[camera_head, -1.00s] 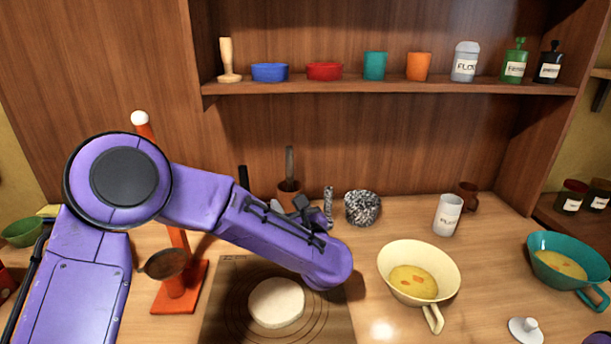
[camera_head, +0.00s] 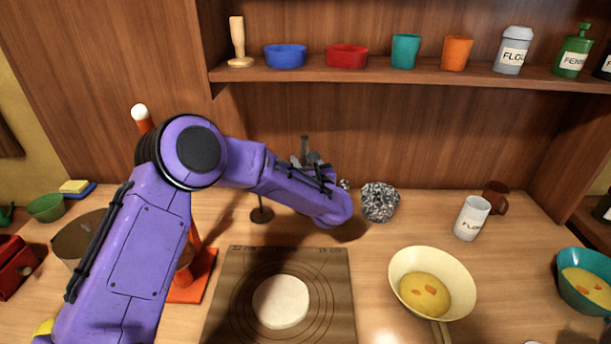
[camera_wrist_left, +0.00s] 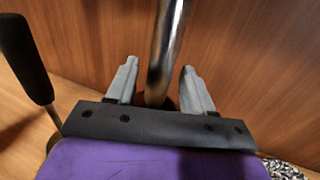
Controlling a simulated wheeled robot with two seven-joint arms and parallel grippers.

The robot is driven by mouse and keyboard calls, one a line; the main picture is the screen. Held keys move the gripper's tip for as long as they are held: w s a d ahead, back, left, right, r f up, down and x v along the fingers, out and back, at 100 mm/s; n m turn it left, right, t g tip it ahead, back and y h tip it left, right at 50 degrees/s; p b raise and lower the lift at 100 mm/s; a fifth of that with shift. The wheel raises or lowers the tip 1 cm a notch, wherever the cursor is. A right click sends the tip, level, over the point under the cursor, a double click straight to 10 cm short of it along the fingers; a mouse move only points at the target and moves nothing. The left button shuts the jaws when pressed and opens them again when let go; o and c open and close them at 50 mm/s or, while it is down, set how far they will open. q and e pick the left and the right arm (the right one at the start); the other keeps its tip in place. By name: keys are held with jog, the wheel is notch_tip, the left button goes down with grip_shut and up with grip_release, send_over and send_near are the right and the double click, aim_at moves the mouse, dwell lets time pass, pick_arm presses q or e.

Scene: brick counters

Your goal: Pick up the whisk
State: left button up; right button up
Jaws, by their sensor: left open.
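A shiny metal handle, which looks like the whisk's (camera_wrist_left: 168,40), stands upright between my left gripper's fingers in the left wrist view. Its top shows in the head view (camera_head: 305,143), just behind my left gripper (camera_head: 309,160). The whisk's lower end is hidden by the arm and the gripper's mount. My left gripper is open in the wrist view (camera_wrist_left: 160,68), one grey finger on each side of the handle, with a gap visible at the right finger. My right gripper is not in view.
A black-handled tool (camera_wrist_left: 25,60) stands just left of the gripper. A board with white dough (camera_head: 281,301) and a cream pan (camera_head: 470,285) lie in front. The loaded shelf (camera_head: 400,76) hangs above.

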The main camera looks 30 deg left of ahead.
pick_arm(q)
jog(key=shift+a, duration=0.2)
jog(key=shift+d, duration=0.1)
grip_shut()
